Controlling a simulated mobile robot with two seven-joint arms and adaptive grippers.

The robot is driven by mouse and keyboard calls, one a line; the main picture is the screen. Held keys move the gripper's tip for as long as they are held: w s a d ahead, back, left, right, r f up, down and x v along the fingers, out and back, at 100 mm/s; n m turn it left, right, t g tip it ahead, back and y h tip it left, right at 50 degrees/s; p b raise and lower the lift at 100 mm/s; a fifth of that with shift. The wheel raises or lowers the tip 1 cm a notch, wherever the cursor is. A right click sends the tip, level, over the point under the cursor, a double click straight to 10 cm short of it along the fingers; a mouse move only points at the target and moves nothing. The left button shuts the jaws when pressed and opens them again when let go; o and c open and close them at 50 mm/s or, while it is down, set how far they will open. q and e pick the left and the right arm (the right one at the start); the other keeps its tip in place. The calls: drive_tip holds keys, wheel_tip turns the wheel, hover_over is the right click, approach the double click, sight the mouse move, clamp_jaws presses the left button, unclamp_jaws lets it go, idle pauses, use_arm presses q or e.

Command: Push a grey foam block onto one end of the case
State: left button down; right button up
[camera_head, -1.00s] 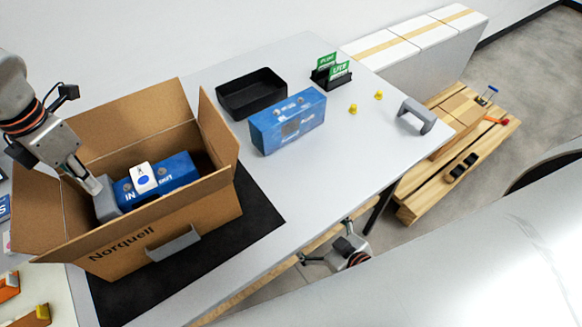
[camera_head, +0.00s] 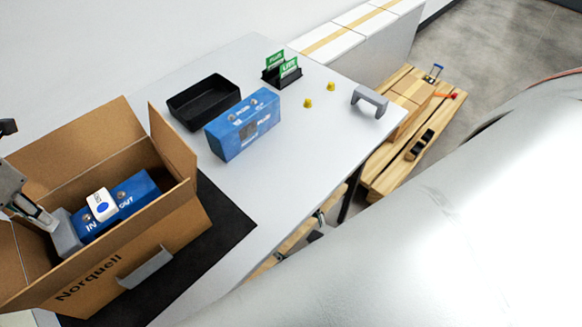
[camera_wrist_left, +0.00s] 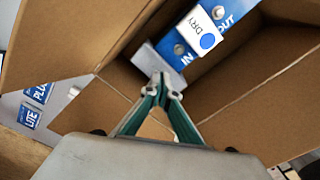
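The blue case (camera_head: 133,196) lies in the open cardboard box (camera_head: 178,224), with a white DRY label (camera_head: 101,204) on top. A grey foam block (camera_head: 66,236) is at the case's left end, beside its IN marking. The case (camera_wrist_left: 234,22) and block (camera_wrist_left: 150,60) also show in the left wrist view. My left gripper (camera_wrist_left: 162,82) reaches into the box with its fingertips close together at the block's edge and appears shut on it. Its lower contact and the block's seat on the case are hidden.
A second blue case (camera_head: 243,125), a black tray (camera_head: 204,99), a black card holder (camera_head: 282,76), two yellow plugs (camera_head: 308,103) and a grey U-shaped piece (camera_head: 370,100) stand on the table. Another grey piece (camera_head: 146,267) is at the box's front. The box walls surround my left gripper.

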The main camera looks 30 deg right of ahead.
use_arm(q)
drive_tip(key=shift+f+b, duration=0.5)
drive_tip(key=shift+f, duration=0.5)
idle(1.2)
drive_tip(key=shift+r, duration=0.15)
idle(0.3)
drive_tip(key=shift+r+p, duration=1)
drive_tip(key=shift+r, duration=0.2)
drive_tip(key=shift+r+p, duration=1.25)
drive_tip(key=shift+r, duration=0.45)
